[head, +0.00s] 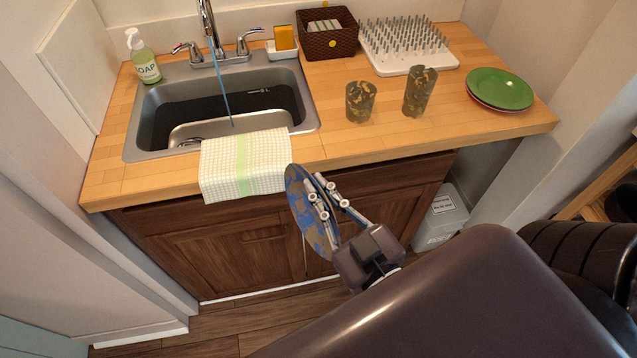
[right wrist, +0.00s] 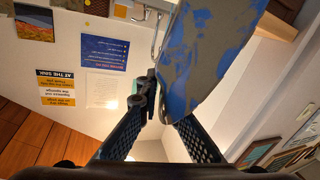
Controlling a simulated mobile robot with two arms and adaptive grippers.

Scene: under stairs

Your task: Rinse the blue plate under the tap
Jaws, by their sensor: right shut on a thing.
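The blue plate (head: 301,208) is mottled with grey-brown patches. My right gripper (head: 328,192) is shut on it and holds it on edge, tilted, in front of the counter's front edge and cabinet. The plate fills the upper middle of the right wrist view (right wrist: 212,48). The tap (head: 207,22) stands at the back of the sink (head: 314,118), with a thin blue stream of water (head: 222,88) falling into the basin. The plate is to the right of the stream and nearer to me, apart from it. My left gripper is not in view.
A checked towel (head: 222,172) hangs over the sink's front edge. Two stained glasses (head: 360,102) (head: 419,92), a pegged rack (head: 408,45), a brown basket (head: 330,40) and stacked plates (head: 500,88) stand right of the sink. A soap bottle (head: 144,58) stands at left.

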